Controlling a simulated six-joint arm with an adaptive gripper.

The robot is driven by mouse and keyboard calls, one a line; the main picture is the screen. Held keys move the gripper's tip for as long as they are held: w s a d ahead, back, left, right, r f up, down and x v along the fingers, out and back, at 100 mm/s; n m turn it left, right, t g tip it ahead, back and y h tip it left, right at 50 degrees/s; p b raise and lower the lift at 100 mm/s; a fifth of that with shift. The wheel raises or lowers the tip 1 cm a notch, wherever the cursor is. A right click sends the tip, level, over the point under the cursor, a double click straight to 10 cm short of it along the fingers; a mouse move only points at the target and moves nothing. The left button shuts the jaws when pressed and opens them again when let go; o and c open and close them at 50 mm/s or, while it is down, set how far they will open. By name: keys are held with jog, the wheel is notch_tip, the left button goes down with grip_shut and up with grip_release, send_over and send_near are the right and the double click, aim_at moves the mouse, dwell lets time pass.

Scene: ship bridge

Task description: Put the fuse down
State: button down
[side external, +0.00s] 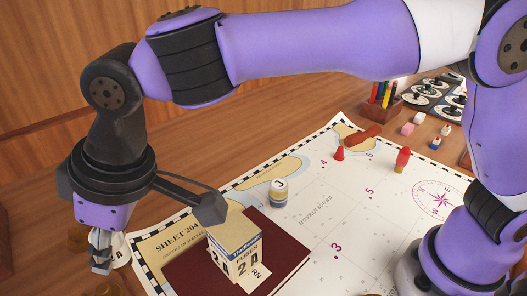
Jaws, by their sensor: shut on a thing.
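My gripper (102,262) is at the lower left, pointing down, with its fingers close together. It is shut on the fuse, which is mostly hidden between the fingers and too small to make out. A cream and blue box marked FUSES 2A (234,252) stands to the right of my gripper on a dark red flat book or folder (290,250). A white piece with dark lettering (122,254) shows just behind and right of the fingers; I cannot tell whether it touches them.
A nautical chart (345,205) covers much of the wooden table. On it stand a striped marker (279,192), a red cone (339,153) and a red and yellow piece (402,160). A pencil holder (378,104) and several small blocks are at the back right.

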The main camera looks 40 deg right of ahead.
jog(key=r, duration=0.2)
jog(key=shift+d+r, duration=0.3)
jog(key=shift+d, duration=0.1)
jog(key=s+d+m+h, duration=0.3)
jog(key=d+m, duration=0.5)
jog(key=d, duration=0.6)
jog(key=s+d+m+h, duration=0.3)
jog(key=d+m, duration=0.5)
jog(key=d, duration=0.7)
jog(key=shift+t, duration=0.3)
jog(key=w+d+f, duration=0.1)
jog(key=d+f, duration=0.2)
jog(key=f, duration=0.1)
jog(key=w+d+f, duration=0.2)
jog(key=d+f, duration=0.1)
jog(key=f, duration=0.1)
jog(key=w+d+f, duration=0.1)
jog(key=d+f, duration=0.2)
jog(key=shift+w+d+f, duration=0.2)
jog(key=shift+d+f, duration=0.05)
jog(key=shift+f, duration=0.15)
jog(key=shift+w+d+f, duration=0.15)
jog(key=shift+d+f, duration=0.05)
jog(key=shift+d, duration=0.1)
jog(key=shift+d+f, duration=0.15)
jog(key=shift+f, duration=1.95)
